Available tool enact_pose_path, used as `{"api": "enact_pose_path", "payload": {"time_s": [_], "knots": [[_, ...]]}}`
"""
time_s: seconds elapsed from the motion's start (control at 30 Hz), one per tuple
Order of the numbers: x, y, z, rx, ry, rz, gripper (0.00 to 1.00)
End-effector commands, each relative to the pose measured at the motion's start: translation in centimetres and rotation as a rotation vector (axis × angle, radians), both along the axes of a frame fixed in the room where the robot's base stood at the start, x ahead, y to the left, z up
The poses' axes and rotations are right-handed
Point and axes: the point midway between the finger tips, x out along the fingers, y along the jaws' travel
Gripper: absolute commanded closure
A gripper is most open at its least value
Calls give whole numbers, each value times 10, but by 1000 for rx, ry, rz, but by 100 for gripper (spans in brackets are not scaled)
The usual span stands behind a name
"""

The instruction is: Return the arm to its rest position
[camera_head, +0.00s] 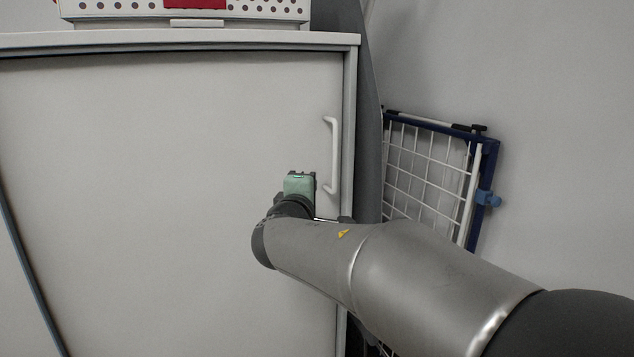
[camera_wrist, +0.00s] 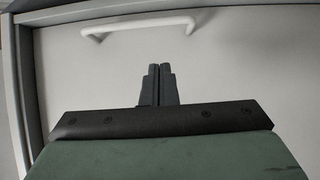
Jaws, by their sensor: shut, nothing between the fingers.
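My gripper shows in the wrist view (camera_wrist: 160,70) with its two dark fingers together and nothing between them. In the head view the green gripper body (camera_head: 299,186) is at the end of my arm, in front of the cabinet door (camera_head: 150,180), to the left of the white door handle (camera_head: 333,155). The handle also shows in the wrist view (camera_wrist: 140,24), beyond the fingertips and apart from them. The fingertips are mostly hidden in the head view. The door looks shut.
A white perforated basket (camera_head: 250,12) with something red stands on the cabinet top (camera_head: 180,40). A folded drying rack (camera_head: 430,175) with a blue frame leans against the wall right of the cabinet. The area in front of the door's left part is clear.

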Motion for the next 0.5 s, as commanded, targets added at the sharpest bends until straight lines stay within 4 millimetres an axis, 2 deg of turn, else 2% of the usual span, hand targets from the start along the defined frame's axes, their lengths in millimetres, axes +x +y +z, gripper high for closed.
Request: {"api": "enact_pose_path", "payload": {"time_s": [0.03, 0.2, 0.37, 0.47, 0.5], "knots": [[-12, 2, 2, 0, 1, 5, 100], [-41, 6, 1, 1, 2, 4, 100], [-54, 6, 1, 3, 5, -1, 100], [-57, -10, 10, 19, 35, -41, 100], [-58, -23, 15, 35, 61, -73, 100]]}}
